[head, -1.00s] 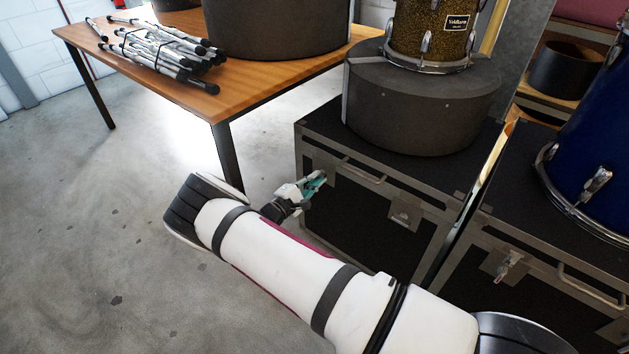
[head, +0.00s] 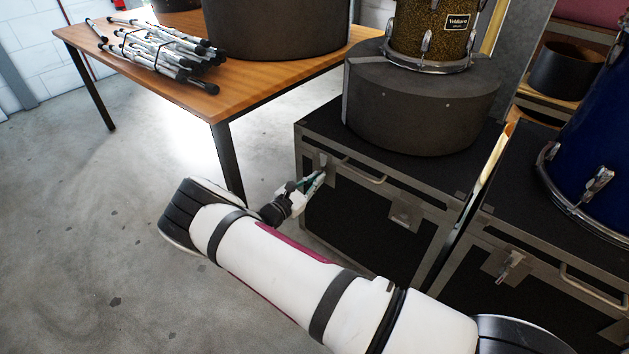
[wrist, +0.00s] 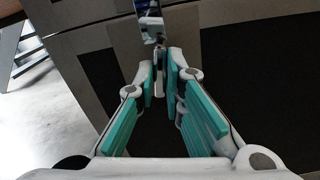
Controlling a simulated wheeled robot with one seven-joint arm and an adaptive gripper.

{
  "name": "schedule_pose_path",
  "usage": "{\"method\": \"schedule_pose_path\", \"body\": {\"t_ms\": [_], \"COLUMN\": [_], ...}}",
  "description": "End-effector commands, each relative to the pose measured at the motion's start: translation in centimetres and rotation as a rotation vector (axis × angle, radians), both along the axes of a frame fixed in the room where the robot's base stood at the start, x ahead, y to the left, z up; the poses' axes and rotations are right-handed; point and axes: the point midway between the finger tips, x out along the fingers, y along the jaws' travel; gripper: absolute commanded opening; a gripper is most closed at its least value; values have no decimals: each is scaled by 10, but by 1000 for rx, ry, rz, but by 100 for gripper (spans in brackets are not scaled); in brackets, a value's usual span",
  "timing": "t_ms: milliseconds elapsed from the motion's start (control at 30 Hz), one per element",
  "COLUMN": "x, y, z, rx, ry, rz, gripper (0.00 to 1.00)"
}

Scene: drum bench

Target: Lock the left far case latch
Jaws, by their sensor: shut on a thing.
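The far case (head: 360,226) is black with metal edging and stands right of the table. Its left latch (head: 323,160) is at the upper left of its front face, largely hidden by my gripper in the head view. My gripper (head: 319,177) reaches it from the front left. In the wrist view the gripper (wrist: 161,66) has teal pads, with its fingertips close together on the shiny latch (wrist: 150,24) at top centre. The fingers are shut on the latch's turning part. The exact contact, and whether the latch is locked, cannot be told.
A second latch (head: 404,214) and a handle (head: 362,173) are on the same front. A round dark drum case (head: 420,112) rests on top. Another case (head: 508,236) stands to the right. A wooden table (head: 240,93) is behind left. The floor at left is clear.

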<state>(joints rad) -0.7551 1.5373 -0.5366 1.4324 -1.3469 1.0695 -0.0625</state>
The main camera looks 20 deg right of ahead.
Motion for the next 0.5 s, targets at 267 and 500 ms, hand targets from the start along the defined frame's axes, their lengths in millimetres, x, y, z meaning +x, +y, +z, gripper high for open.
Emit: {"method": "schedule_pose_path", "body": {"t_ms": [267, 500], "x": [-1, -1], "y": [1, 1], "z": [-2, -2], "rx": [-70, -94], "ry": [103, 137], "rz": [2, 2], "gripper": [0, 0]}}
